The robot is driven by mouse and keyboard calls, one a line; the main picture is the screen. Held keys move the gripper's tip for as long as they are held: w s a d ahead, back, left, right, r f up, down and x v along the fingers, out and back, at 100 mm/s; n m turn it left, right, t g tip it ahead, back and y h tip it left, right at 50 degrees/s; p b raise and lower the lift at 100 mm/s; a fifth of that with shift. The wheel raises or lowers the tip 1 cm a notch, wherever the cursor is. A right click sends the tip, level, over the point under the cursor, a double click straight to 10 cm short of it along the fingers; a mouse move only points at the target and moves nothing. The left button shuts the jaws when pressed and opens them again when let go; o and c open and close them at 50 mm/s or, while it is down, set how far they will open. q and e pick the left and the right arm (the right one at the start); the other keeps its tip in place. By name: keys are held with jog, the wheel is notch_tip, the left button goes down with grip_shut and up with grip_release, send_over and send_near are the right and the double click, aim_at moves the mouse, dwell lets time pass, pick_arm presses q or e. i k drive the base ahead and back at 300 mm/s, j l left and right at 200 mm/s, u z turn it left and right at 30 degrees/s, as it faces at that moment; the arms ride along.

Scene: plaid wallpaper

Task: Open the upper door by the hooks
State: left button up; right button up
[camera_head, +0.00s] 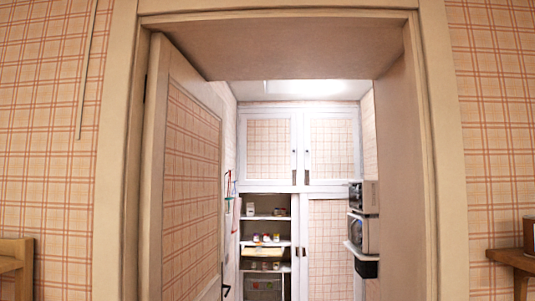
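Two upper cabinet doors, the left one (270,148) and the right one (331,148), stand side by side at the top of a white built-in cabinet at the back of a small room. Both look shut. Neither of my grippers is in view.
A doorway (433,150) frames the room, its plaid door (190,180) standing open inward at left. Shelves (265,218) hold small goods below the upper doors. Appliances (363,232) jut from the right wall. Wooden furniture stands at the left (15,265) and right (512,260).

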aim_at(269, 142)
jog(key=i+j+z, duration=0.25)
jog(key=i, duration=2.5)
jog(key=i+u, duration=0.1)
jog(key=i, duration=0.55)
jog(key=i+l, duration=0.1)
jog(key=i, duration=0.6)
jog(key=i+u, duration=0.15)
jog(key=i, duration=0.5)
